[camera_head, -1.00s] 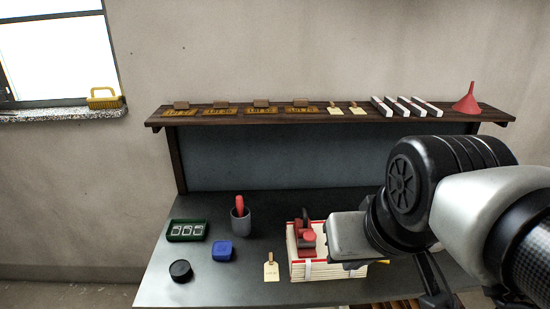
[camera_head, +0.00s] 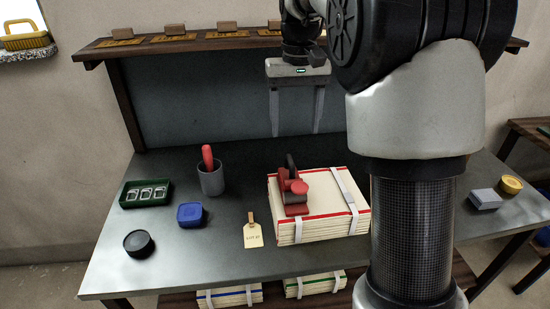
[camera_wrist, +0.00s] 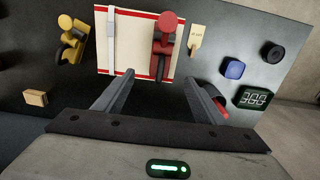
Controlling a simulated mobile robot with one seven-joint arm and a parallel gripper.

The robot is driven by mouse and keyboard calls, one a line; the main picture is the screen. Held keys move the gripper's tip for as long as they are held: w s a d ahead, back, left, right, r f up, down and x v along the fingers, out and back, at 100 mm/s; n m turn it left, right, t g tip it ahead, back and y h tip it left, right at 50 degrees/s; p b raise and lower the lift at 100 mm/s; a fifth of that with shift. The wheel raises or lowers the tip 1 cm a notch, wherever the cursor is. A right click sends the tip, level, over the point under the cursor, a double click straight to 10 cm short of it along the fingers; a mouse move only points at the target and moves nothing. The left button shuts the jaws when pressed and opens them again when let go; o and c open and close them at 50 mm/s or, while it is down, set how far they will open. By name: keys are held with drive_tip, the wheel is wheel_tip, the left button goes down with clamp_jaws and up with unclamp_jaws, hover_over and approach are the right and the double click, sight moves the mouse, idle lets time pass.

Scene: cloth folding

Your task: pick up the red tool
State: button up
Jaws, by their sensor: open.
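The red tool (camera_head: 295,191), with a dark handle, lies on a cream stack with red edges and pale straps (camera_head: 325,205) on the bench. The wrist view shows the red tool (camera_wrist: 164,45) at top centre, beyond and between my fingers. My gripper (camera_head: 296,134) is open and empty, fingers pointing down. It hangs above the bench, apart from the tool. The wrist view also shows my gripper's spread fingers (camera_wrist: 155,82).
A grey cup (camera_head: 211,180) holds a red-handled item. A green tray (camera_head: 146,203), blue box (camera_head: 190,214), black round item (camera_head: 139,243) and tag (camera_head: 252,235) lie left of the stack. A yellow tool (camera_wrist: 71,38) shows in the wrist view. A shelf (camera_head: 185,45) runs behind.

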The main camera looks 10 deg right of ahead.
sight(293, 164)
wheel_tip(293, 164, down, 12)
drive_tip(key=b, duration=0.3)
drive_tip(key=shift+f, duration=0.15)
drive_tip(key=f, duration=0.1)
drive_tip(key=f+b, duration=0.1)
drive_tip(key=f, duration=0.2)
drive_tip(key=shift+s+a+f+b, duration=0.2)
drive_tip(key=shift+s+f+b, duration=0.05)
drive_tip(key=shift+s+b, duration=0.05)
drive_tip(key=shift+f, duration=0.4)
drive_tip(key=shift+w+r, duration=0.1)
drive_tip(key=shift+r, duration=0.05)
clamp_jaws()
